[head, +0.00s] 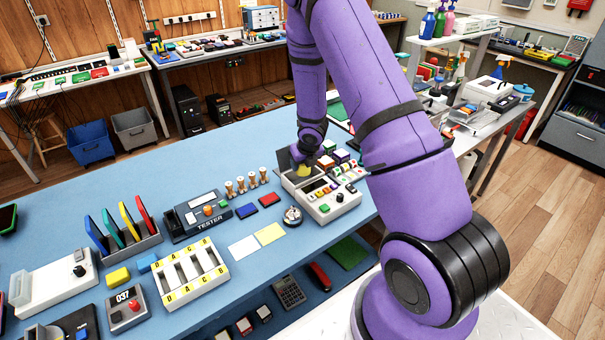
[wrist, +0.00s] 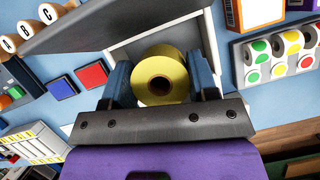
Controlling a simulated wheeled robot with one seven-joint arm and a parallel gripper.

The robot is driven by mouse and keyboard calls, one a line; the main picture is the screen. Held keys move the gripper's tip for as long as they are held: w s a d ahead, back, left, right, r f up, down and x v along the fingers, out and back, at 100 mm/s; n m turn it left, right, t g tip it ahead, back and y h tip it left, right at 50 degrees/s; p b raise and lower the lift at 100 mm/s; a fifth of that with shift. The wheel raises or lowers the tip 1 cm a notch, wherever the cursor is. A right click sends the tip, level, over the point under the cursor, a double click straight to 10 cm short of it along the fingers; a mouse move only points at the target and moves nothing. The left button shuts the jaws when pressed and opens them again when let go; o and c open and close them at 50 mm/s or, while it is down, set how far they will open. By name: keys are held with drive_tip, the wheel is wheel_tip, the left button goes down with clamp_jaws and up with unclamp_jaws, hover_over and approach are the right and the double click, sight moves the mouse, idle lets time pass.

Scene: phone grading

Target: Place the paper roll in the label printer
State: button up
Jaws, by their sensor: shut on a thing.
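The yellow paper roll (wrist: 147,69) is gripped between the two blue-grey fingers of my gripper (wrist: 162,82), its dark core hole facing the wrist camera. In the head view the roll (head: 303,172) shows just under my gripper (head: 304,165), at the back of the label printer (head: 335,207). The printer is a pale box with a green button and a dark knob in front. Its dark lid (head: 284,161) stands open. In the wrist view the roll is over the white roll bay (wrist: 148,42). I cannot tell whether it touches the bay floor, which is partly hidden.
A tray of coloured sticker rolls (wrist: 250,80) stands right of the printer. Red (head: 270,199) and blue (head: 247,211) pads, wooden stamps (head: 241,185) and a bell (head: 292,216) lie to its left. White and yellow sheets (head: 270,234) lie in front.

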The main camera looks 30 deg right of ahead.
sight(303, 175)
drive_tip(key=shift+f, duration=2.25)
drive_tip(key=shift+f, duration=0.6)
drive_tip(key=o, duration=1)
drive_tip(key=shift+r, duration=0.1)
